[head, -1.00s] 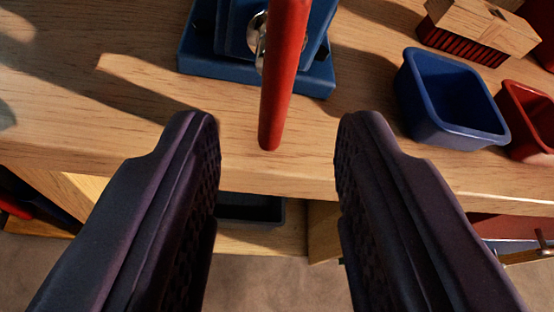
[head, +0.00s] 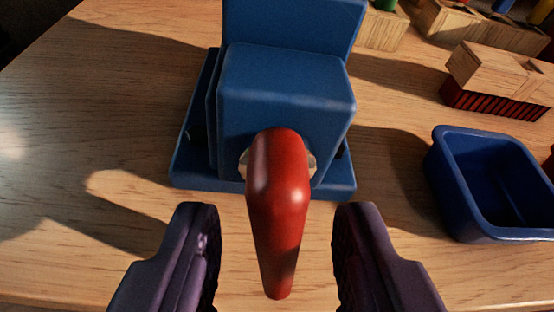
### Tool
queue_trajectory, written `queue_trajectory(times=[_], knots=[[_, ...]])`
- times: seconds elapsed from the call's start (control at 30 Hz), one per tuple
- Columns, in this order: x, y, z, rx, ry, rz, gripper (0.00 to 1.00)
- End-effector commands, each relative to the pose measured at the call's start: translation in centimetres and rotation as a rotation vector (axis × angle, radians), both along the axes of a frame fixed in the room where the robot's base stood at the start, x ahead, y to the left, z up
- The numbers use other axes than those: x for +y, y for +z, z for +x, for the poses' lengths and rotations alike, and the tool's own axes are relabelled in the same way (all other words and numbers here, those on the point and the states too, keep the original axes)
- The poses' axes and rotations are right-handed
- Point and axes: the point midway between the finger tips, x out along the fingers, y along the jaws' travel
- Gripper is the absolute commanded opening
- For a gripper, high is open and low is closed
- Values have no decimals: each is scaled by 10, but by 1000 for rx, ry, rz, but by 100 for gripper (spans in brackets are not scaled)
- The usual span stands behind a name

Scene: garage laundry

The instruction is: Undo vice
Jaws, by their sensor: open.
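The blue vice (head: 285,85) stands on the wooden workbench (head: 90,90) in the upper middle of the head view. Its red handle (head: 278,200) hangs down from the front of the vice toward me, and a bit of the metal screw end (head: 312,163) shows behind it. My gripper (head: 276,225) is open, with one dark finger on each side of the handle's lower part. Clear gaps show between the handle and both fingers, so the gripper holds nothing. The far part of the vice is cut off at the top edge.
A blue open bin (head: 450,190) stands right of the vice, with a sliver of a red bin at the right edge. A wooden brush with red bristles (head: 495,95) and wooden blocks (head: 445,22) lie behind. The bench left of the vice is clear.

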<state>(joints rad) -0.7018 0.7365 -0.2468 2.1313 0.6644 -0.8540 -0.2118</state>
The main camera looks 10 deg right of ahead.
Motion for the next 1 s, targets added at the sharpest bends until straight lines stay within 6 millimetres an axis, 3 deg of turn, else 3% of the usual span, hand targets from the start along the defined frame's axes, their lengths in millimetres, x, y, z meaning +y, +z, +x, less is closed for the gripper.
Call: queue_trajectory(times=[0.2, 0.43, 0.47, 0.63, 1.0], knots=[[-2, -8, 19, 0, 0, 0, 40], [-2, -8, 20, 0, 1, -1, 40], [-2, -8, 20, 0, 1, -1, 38], [-1, -8, 20, 0, 1, -1, 0], [0, -8, 20, 4, 2, -113, 0]])
